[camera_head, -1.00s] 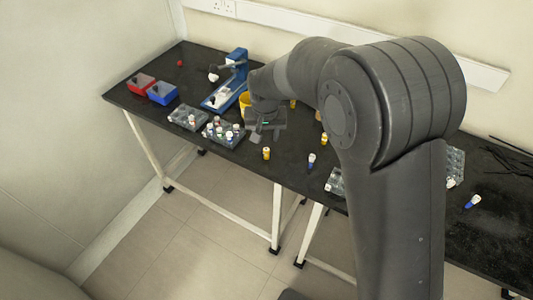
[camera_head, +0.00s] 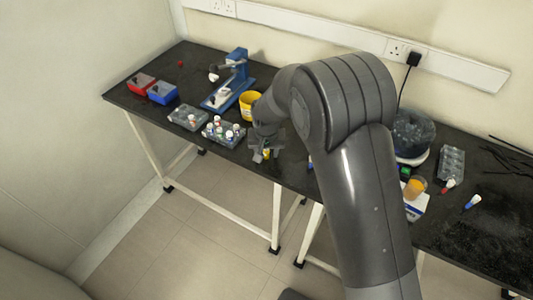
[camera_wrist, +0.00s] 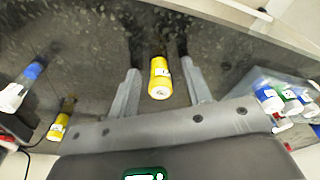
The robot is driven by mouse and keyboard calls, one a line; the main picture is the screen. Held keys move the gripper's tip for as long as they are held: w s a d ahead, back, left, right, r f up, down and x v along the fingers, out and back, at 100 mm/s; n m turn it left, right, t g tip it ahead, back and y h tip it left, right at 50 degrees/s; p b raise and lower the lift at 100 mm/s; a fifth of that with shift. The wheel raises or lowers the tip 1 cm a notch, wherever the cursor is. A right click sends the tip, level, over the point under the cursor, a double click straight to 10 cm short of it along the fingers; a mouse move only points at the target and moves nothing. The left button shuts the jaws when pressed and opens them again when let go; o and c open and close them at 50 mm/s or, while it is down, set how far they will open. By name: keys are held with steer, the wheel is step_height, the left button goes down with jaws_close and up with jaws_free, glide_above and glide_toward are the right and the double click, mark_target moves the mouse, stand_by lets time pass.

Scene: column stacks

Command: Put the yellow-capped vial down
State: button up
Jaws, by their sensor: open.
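A yellow vial (camera_wrist: 160,78) with a white label and a pale end is between the two fingers of my open gripper (camera_wrist: 161,68) in the wrist view. Gaps show on both sides, so the fingers are apart from it. In the head view my gripper (camera_head: 265,152) is low over the black bench near its front edge, with a bit of the yellow vial (camera_head: 267,156) showing between its fingers. A second yellow vial (camera_wrist: 58,126) is at the left in the wrist view.
A blue-capped vial (camera_wrist: 22,86) is at the left in the wrist view. A rack of vials (camera_head: 224,135) stands left of my gripper, with a second rack (camera_head: 188,118) beyond. A yellow cup (camera_head: 249,105) is behind. Red (camera_head: 141,83) and blue (camera_head: 162,93) bins sit at the far left.

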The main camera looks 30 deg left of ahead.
steer(key=shift+c, duration=0.4)
jaws_close()
steer(key=shift+r, duration=0.1)
steer(key=shift+r, duration=0.65)
step_height(320, 180, up, 3)
steer(key=shift+r, duration=0.1)
steer(key=w+d+r, duration=0.2)
steer(key=d+r, duration=0.4)
steer(key=d, duration=0.5)
steer(key=shift+w+d+r, duration=0.15)
steer(key=shift+w+r, duration=0.1)
steer(key=shift+w, duration=0.15)
